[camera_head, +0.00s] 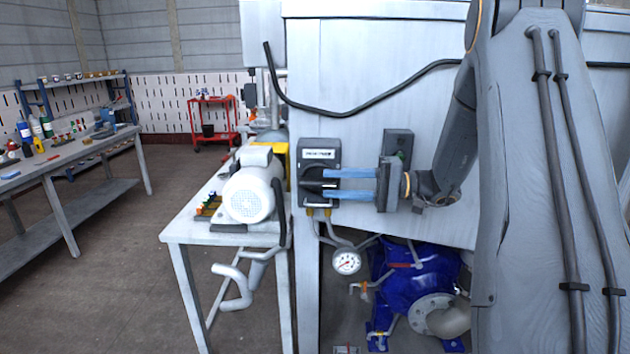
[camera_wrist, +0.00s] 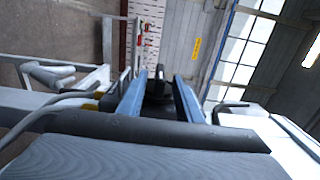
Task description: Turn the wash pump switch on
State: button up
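The switch box (camera_head: 307,199) is a dark grey box with a white label at its top, mounted on the grey cabinet's front in the head view. Its black rotary handle (camera_head: 313,174) is partly hidden by my fingers. My gripper (camera_head: 327,183) reaches in from the right, its two blue fingers one above the other at the box. In the wrist view the black handle (camera_wrist: 158,84) stands between the two fingers of my gripper (camera_wrist: 160,78). The fingers are apart, with a gap seeming to show on each side of the handle.
Another dark box (camera_head: 398,142) sits on the cabinet (camera_head: 350,60) behind my gripper. A white motor (camera_head: 249,193) stands on a small table to the left. A pressure gauge (camera_head: 347,261) and a blue pump (camera_head: 425,275) are below. A black cable (camera_head: 360,107) hangs across the cabinet.

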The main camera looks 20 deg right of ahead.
aim_at(318, 181)
jog(key=shift+p+x, duration=0.6)
jog(key=shift+x, duration=1.7)
grip_shut()
